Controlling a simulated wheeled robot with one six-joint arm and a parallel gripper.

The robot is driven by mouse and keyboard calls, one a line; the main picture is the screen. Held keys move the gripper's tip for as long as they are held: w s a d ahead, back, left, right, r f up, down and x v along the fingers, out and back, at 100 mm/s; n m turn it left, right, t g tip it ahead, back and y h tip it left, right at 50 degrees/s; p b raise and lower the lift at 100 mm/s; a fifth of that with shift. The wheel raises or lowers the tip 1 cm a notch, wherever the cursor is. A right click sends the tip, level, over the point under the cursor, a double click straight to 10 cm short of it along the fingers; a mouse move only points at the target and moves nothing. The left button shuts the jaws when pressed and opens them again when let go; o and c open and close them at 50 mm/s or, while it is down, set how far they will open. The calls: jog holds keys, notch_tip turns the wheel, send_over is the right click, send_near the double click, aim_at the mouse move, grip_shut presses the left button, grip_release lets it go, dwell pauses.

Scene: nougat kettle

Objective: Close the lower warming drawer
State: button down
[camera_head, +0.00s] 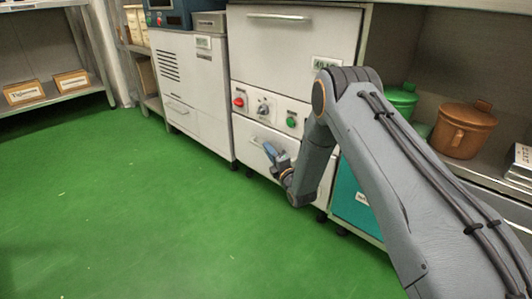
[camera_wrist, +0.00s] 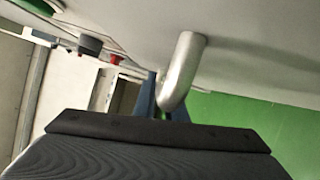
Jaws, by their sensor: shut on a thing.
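The lower warming drawer (camera_head: 252,132) is the white front below the control panel of the white cabinet. My arm hides its right part. It looks nearly flush with the cabinet, but I cannot tell how far it stands out. My gripper (camera_head: 272,152) is at the drawer front. In the wrist view, a rounded metal drawer handle (camera_wrist: 183,68) runs down from the white face to between the blue fingers of my gripper (camera_wrist: 163,107). The gripper is shut on this handle; the wrist housing hides part of the grip.
A white unit (camera_head: 190,90) stands to the left. Pots (camera_head: 462,130) sit on a shelf at right. The green floor (camera_head: 130,220) is clear.

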jog(key=shift+w+d, duration=0.4)
jog(key=shift+w, duration=0.1)
jog(key=c, duration=1.8)
grip_release()
jog(key=shift+w, duration=0.1)
jog(key=shift+d, duration=0.15)
jog(key=p+v, duration=0.4)
jog(key=v, duration=0.3)
jog(key=shift+s+d+f, duration=0.1)
jog(key=shift+s, duration=0.35)
